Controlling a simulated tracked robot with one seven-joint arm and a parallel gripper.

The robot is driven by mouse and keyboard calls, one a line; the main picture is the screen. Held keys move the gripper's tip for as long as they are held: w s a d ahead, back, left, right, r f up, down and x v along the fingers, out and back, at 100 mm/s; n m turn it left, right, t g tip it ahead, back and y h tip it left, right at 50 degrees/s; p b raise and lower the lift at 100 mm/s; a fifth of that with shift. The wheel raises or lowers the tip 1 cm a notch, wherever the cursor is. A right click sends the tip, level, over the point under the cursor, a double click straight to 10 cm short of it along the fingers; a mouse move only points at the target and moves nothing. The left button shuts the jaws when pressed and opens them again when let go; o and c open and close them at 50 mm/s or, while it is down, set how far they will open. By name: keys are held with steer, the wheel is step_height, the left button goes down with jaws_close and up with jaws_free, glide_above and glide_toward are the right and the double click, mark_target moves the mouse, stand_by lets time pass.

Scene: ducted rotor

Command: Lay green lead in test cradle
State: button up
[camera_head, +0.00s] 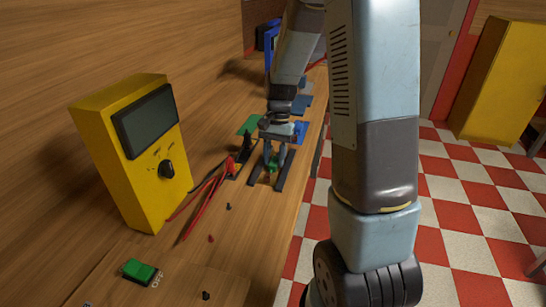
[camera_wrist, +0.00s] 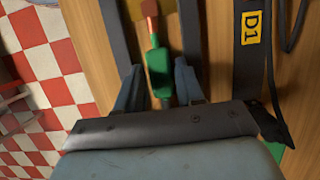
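The green lead (camera_wrist: 158,72), a green grip with a copper-coloured tip, shows in the wrist view between my gripper's fingers. It also shows in the head view (camera_head: 273,166), low under the fingertips. It lies between two parallel dark rails (camera_head: 285,172), which may be the test cradle; whether it rests on them or on the table is unclear. My gripper (camera_wrist: 160,85) is pointed down over the green lead, its two fingers apart on either side of it. A narrow gap seems to separate the fingers from the grip.
A dark strip labelled D1 (camera_wrist: 255,28) with a black lead is beside the rails. A yellow meter (camera_head: 140,150) with red leads (camera_head: 203,202) stands to the left. A green block (camera_head: 140,271) and small dark bits lie in front. Beyond the table's right edge is checkered floor.

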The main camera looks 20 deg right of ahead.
steer(key=v, duration=1.2)
steer(key=s+a+r+n+t+h, duration=0.1)
steer(key=s+r+n+t, duration=0.2)
steer(key=s+r, duration=0.3)
steer(key=s+a+r+n+t+h, duration=0.1)
steer(key=s+r+n+t, duration=0.3)
steer(key=s, duration=1.2)
step_height(320, 180, up, 2)
steer(key=shift+a+r+t, duration=0.1)
steer(key=shift+a+t, duration=0.1)
steer(key=shift+t, duration=0.5)
steer(key=shift+s, duration=0.2)
steer(key=shift+o, duration=0.3)
